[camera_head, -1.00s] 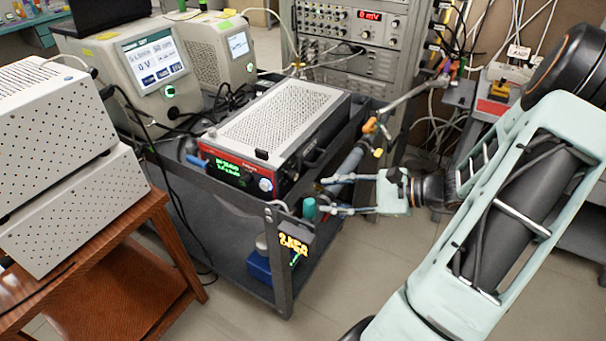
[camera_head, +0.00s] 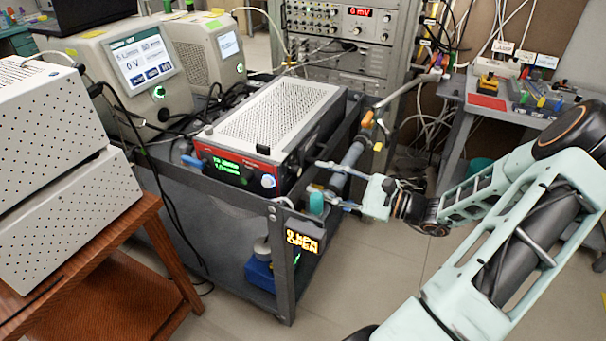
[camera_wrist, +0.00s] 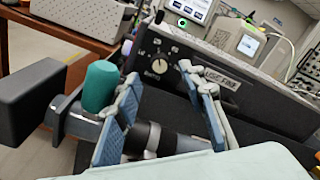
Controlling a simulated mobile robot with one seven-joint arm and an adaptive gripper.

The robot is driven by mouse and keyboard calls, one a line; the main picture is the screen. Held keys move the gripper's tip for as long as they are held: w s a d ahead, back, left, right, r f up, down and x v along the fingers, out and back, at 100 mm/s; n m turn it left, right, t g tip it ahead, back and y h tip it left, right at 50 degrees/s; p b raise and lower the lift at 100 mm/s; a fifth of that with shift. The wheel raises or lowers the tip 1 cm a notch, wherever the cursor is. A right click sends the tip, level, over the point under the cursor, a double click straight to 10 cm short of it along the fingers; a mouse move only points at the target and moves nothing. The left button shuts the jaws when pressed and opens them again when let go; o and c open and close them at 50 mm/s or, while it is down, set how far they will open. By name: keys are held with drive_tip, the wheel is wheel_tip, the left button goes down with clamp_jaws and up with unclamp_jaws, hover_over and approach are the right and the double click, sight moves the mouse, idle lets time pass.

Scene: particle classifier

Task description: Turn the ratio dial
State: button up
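The ratio dial (camera_wrist: 159,65) is a small round grey knob with a pale pointer on a dark panel in the wrist view. White marks surround it and a label reading like "Ratio" is below. I cannot make it out in the head view. My gripper (camera_wrist: 168,62) is open and empty, its blue-grey fingers on either side of the dial in the picture, with the dial beyond them. I see no contact. In the head view my gripper (camera_head: 322,177) is at the right side of the cart, beside the red-fronted box (camera_head: 236,171).
A teal cylinder (camera_head: 316,203) stands close to my lower finger; the wrist view shows it at left (camera_wrist: 100,86). A dark pipe crosses between the fingers.

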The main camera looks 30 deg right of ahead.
sight(295, 170)
drive_tip(key=shift+x, duration=2.7)
clamp_jaws()
